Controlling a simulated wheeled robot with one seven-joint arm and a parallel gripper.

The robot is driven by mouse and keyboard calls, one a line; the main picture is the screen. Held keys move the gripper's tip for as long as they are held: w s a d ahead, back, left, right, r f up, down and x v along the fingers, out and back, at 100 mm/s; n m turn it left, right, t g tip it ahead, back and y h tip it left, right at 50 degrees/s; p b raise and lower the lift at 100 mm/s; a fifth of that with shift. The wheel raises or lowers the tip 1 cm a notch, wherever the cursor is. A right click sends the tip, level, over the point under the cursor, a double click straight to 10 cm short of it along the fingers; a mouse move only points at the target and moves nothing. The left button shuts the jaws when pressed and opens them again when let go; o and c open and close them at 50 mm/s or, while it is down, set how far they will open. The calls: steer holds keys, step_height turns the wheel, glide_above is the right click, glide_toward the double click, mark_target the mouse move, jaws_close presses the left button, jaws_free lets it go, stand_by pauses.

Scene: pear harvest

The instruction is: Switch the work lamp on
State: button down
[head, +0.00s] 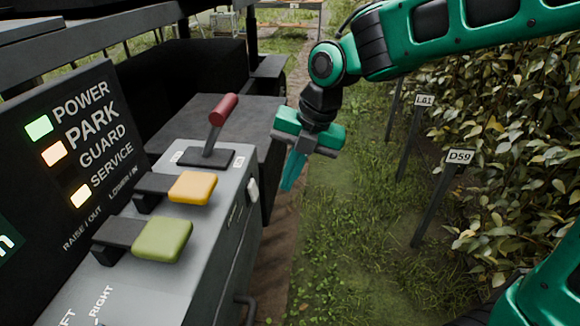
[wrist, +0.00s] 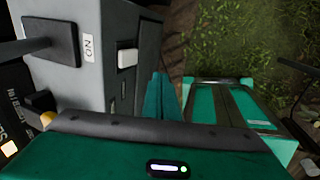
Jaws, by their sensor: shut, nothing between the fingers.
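The grey control console (head: 185,290) fills the left of the head view. A small white rocker switch (head: 252,190) sits on its right side face, and it also shows in the wrist view (wrist: 127,57). A lever with a dark red handle (head: 223,110) stands on the console top, with small labels beside its base; one label (wrist: 88,47) appears to read ON in the wrist view. My gripper (head: 291,172) is shut and empty, fingers pointing down, to the right of the console and apart from the switch. Its teal fingers (wrist: 162,97) are right of the switch in the wrist view. No lamp is identifiable.
A yellow paddle (head: 193,187) and a green paddle (head: 163,239) stick out on the console top. A black panel has lit POWER, PARK and SERVICE indicators (head: 39,128). Signposts D59 (head: 460,157) and L81 (head: 424,100) stand by the leafy hedge. Grass lies between.

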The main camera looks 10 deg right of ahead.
mark_target(253, 191)
steer(key=w+a+f, duration=0.1)
steer(key=a+f, duration=0.4)
steer(key=shift+w+a+f, duration=0.15)
steer(key=shift+f, duration=0.1)
